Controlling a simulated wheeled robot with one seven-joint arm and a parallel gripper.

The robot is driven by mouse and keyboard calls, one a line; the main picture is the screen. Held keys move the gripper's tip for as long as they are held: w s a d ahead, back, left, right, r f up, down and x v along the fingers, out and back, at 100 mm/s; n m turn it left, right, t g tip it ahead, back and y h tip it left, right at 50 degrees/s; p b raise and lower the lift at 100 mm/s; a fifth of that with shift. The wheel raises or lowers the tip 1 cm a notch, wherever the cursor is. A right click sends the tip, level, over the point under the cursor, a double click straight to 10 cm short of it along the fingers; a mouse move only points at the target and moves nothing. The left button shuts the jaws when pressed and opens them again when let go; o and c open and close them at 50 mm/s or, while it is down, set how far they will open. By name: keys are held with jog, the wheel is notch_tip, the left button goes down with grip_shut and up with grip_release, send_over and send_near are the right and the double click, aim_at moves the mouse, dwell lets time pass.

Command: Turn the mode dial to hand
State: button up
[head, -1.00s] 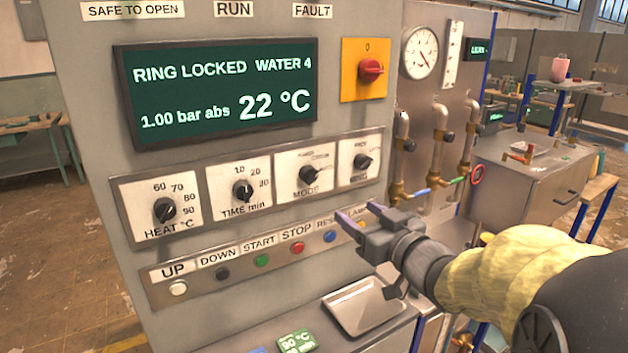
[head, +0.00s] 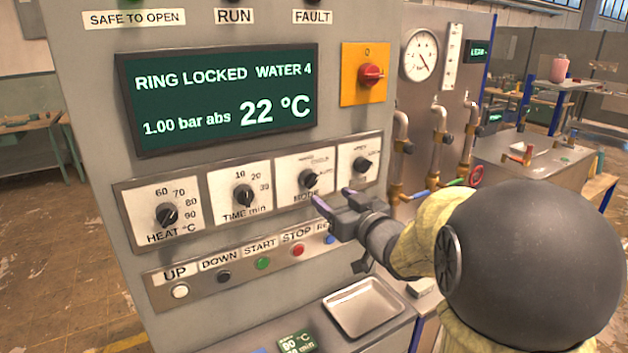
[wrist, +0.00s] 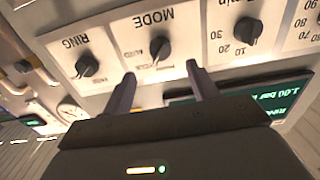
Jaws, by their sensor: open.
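The mode dial (head: 308,179) is a black knob on a white plate marked MODE, third in the row of dials on the grey control panel. In the wrist view the mode dial (wrist: 160,44) is upside down and lies ahead of and between my fingertips. Its small position labels are too blurred to read fully there. My gripper (head: 332,200) is open and empty, just below and right of the mode dial in the head view, apart from it. In the wrist view my gripper (wrist: 160,70) shows two spread purple fingers pointing at the panel.
The time dial (head: 243,195) and the ring dial (head: 362,164) flank the mode dial closely. A row of push buttons, with a red stop button (head: 298,250), runs below. A metal tray (head: 362,307) lies under my arm. A red switch (head: 370,75) is above.

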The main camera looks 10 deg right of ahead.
aim_at(314, 184)
jog(key=p+x, duration=0.2)
jog(key=x, duration=0.7)
jog(key=shift+f, duration=0.1)
jog(key=c, duration=1)
